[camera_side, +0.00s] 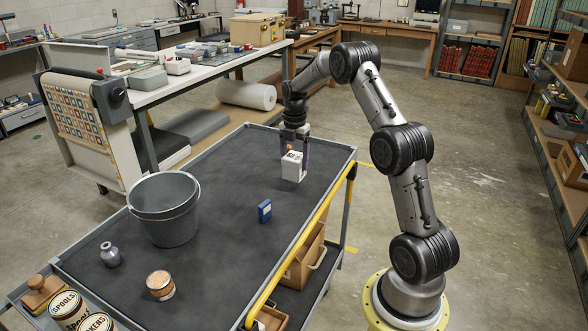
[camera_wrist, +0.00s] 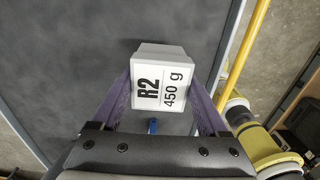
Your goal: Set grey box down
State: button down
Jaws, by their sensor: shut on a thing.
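A light grey box (camera_side: 292,167) is between the fingers of my gripper (camera_side: 294,150) near the far right end of the cart's dark top. The box is upright. Its underside is at or very close to the cart top (camera_side: 225,220); I cannot tell whether it touches.
A small blue box (camera_side: 265,211) stands nearer the camera. A yellow rail (camera_side: 300,255) runs along the right edge. The top around the grey box is clear.

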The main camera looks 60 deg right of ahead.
aim_at(294, 169)
jog(key=shift+w+d+f, duration=0.15)
jog(key=shift+w+f, duration=0.05)
jog(key=shift+f, duration=1.55)
jog(key=shift+f, duration=0.1)
grip_release()
jog(key=shift+f, duration=0.15)
